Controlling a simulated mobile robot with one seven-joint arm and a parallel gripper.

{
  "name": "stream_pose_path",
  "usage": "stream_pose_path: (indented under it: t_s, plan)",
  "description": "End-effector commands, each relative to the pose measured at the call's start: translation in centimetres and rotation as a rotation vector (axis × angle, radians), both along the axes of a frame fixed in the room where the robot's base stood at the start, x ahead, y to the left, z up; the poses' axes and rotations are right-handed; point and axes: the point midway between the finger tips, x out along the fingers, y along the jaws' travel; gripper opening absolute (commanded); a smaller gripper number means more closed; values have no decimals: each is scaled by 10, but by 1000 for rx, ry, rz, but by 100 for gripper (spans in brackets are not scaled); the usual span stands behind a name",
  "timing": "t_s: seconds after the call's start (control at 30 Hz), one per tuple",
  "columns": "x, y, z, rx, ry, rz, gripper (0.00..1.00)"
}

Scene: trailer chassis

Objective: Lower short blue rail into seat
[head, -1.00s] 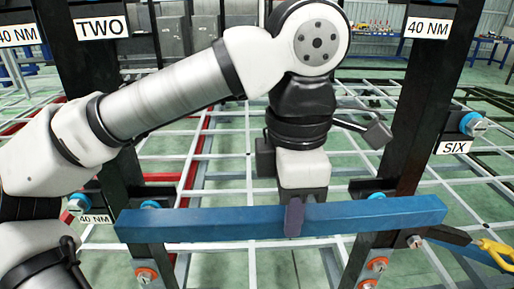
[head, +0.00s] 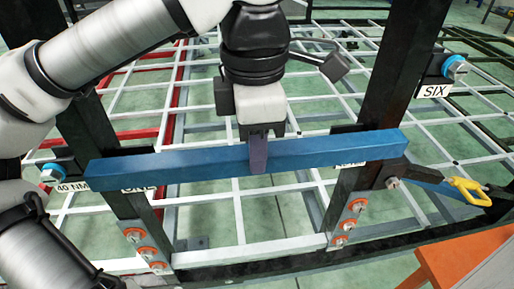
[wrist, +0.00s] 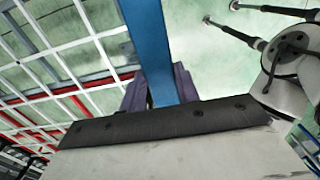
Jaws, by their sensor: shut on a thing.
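The short blue rail (head: 200,167) is held crosswise in front of the two dark uprights in the head view, its right end slightly higher in the picture. My gripper (head: 258,160) is shut on the rail near its middle. In the wrist view the rail (wrist: 150,45) runs up from between the purple fingers (wrist: 160,90).
A blue-capped bolt (head: 455,66) sits by the SIX label (head: 436,91) on the right upright; another (head: 52,172) is at left. A yellow-handled tool (head: 468,191) is at right, above an orange surface (head: 465,265). The white lattice frame spreads behind.

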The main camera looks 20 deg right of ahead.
Motion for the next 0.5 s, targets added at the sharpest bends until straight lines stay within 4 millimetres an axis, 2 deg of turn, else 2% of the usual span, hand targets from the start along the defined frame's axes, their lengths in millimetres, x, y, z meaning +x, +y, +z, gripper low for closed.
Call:
stream_pose_path:
  t_s: [0.5]
  plan:
    - [54, -16, -3, -1, 1, 1, 0]
